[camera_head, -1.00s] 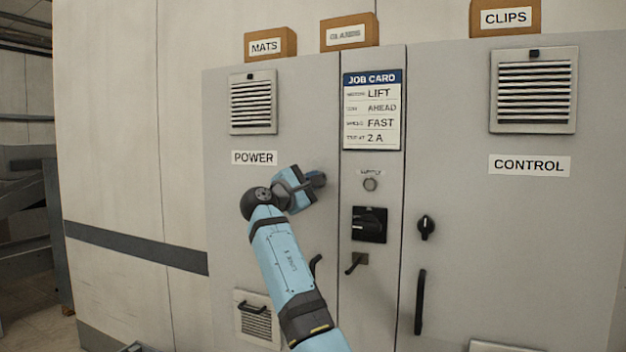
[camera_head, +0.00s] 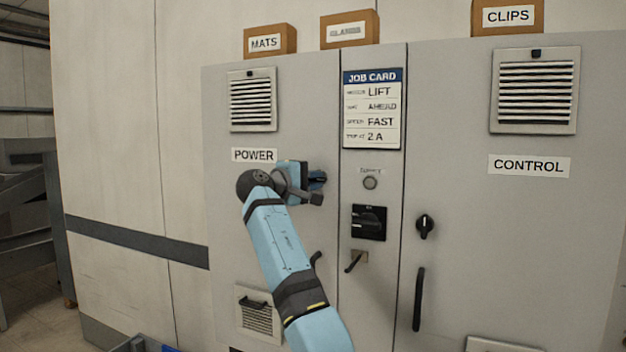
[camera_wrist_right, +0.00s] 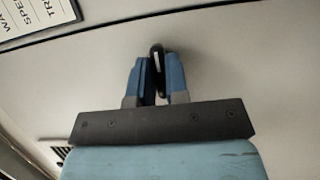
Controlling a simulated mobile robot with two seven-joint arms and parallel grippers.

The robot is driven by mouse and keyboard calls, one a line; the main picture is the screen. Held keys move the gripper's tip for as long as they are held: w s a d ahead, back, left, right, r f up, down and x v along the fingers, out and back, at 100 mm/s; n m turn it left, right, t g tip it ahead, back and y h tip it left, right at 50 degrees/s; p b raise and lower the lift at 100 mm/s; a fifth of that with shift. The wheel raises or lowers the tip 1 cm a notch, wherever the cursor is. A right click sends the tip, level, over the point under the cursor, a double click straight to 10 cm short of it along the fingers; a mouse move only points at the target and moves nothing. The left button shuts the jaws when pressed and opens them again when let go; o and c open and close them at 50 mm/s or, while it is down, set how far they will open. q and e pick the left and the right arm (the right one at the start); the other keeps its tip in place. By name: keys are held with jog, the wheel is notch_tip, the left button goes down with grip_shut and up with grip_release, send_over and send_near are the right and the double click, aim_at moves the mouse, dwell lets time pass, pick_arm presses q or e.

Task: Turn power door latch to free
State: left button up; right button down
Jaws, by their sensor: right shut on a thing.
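The power door (camera_head: 224,205) is the grey cabinet door on the left, under the POWER label (camera_head: 255,155), and it appears closed. My right gripper (camera_head: 317,178) is at this door's right side, near its edge. In the right wrist view its two blue fingers (camera_wrist_right: 157,80) are shut on the power door latch (camera_wrist_right: 157,55), a narrow black handle that sticks up between them. In the head view the gripper hides the latch, so its angle is hard to tell there. My left gripper is not in view.
The middle panel has a job card (camera_head: 372,110), a black rotary switch (camera_head: 369,223) and a small lever (camera_head: 355,261). The control door (camera_head: 500,240) has its own black latch (camera_head: 425,227) and bar handle (camera_head: 419,299). Boxes stand on top, including MATS (camera_head: 270,39).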

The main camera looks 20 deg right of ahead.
dwell(0.3)
jog(key=c, duration=1.1)
grip_release()
jog(key=shift+a, duration=0.15)
jog(key=shift+s+a, duration=0.15)
jog(key=shift+a, duration=0.2)
jog(key=b+v, duration=0.1)
jog(key=v, duration=1.2)
jog(key=shift+d, duration=0.1)
